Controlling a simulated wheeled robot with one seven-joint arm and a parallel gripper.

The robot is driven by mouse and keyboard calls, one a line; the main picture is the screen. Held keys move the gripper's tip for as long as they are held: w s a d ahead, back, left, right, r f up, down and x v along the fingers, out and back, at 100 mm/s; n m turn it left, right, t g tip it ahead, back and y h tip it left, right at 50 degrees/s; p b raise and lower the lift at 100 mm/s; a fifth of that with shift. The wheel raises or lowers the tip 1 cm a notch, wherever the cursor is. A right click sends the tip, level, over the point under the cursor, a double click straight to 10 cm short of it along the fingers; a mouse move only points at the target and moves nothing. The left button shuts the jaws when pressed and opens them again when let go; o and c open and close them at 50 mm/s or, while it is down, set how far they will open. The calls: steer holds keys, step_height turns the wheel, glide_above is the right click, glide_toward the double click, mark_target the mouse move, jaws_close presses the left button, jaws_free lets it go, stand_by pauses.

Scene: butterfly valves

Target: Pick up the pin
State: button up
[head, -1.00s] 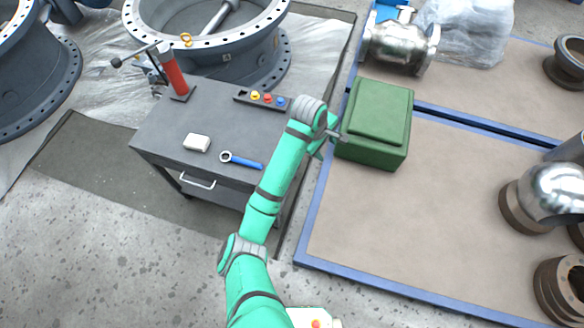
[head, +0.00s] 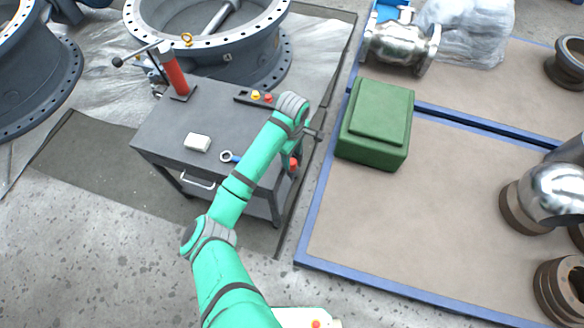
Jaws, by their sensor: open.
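I cannot tell for sure which thing is the pin. A small red piece (head: 294,163) shows at the right edge of the grey cart, just below my wrist, and may be the pin's head. My gripper (head: 292,154) points down at the end of the green arm, close to this red piece. Its fingers are mostly hidden by the wrist, and I see nothing held in it. Whether it touches the red piece is unclear.
A green box (head: 377,124) stands close to the right. Large valve rings (head: 205,35) stand behind.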

mark_target(292, 162)
step_height(292, 162, down, 4)
steer(key=shift+a+f, duration=0.15)
steer(key=shift+s+d+f, duration=0.15)
steer(key=shift+d+f, duration=0.05)
steer(key=shift+d, duration=0.05)
steer(key=shift+a, duration=0.2)
steer(key=shift+c, duration=0.9)
steer(key=shift+a, duration=0.1)
steer(key=c, duration=0.9)
steer(key=shift+s, duration=0.1)
steer(key=shift+c, duration=0.2)
steer(key=shift+r, duration=0.1)
